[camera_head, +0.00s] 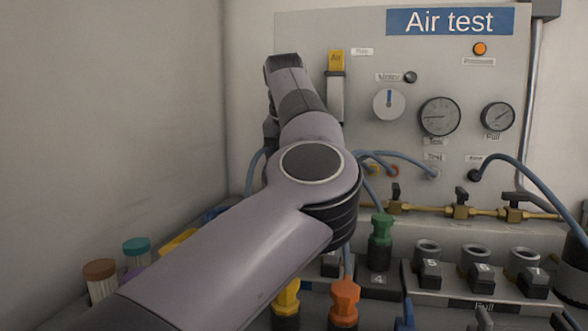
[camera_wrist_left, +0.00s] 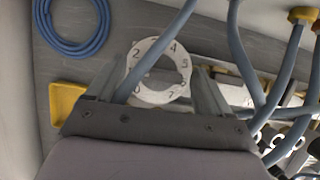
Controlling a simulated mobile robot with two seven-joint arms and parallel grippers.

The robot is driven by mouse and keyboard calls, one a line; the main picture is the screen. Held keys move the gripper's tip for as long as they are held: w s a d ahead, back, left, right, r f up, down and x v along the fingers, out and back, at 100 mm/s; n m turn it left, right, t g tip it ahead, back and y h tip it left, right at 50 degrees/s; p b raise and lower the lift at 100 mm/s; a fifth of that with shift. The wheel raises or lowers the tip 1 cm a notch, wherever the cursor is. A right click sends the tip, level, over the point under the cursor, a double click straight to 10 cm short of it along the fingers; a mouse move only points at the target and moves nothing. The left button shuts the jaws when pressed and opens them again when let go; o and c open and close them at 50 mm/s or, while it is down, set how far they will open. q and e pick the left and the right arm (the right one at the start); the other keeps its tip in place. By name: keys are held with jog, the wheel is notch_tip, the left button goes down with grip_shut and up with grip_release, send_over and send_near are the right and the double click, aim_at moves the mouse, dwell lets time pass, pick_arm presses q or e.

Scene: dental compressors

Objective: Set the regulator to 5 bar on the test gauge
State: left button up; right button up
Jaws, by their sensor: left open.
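In the left wrist view a pale ring with numbers (camera_wrist_left: 180,62), seemingly the regulator's scale, lies between the fingers of my left gripper (camera_wrist_left: 155,75). The fingers are apart, one on each side of it; contact cannot be told. A blue hose crosses in front of the ring. In the head view my left arm reaches up to the panel and hides the regulator and the fingertips. The test gauge (camera_head: 439,117) is on the panel with its needle pointing left; its figures are too small to read. My right gripper is out of view.
The full gauge (camera_head: 497,116) and a white knob with a blue mark (camera_head: 389,103) are on the panel. Brass valves (camera_head: 461,211), blue hoses (camera_head: 527,178) and a green-topped fitting (camera_head: 381,230) are below. A blue hose coil (camera_wrist_left: 72,45) hangs at upper left in the wrist view.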

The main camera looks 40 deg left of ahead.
pick_arm(q)
jog(key=c, duration=1)
jog(key=shift+c, duration=0.2)
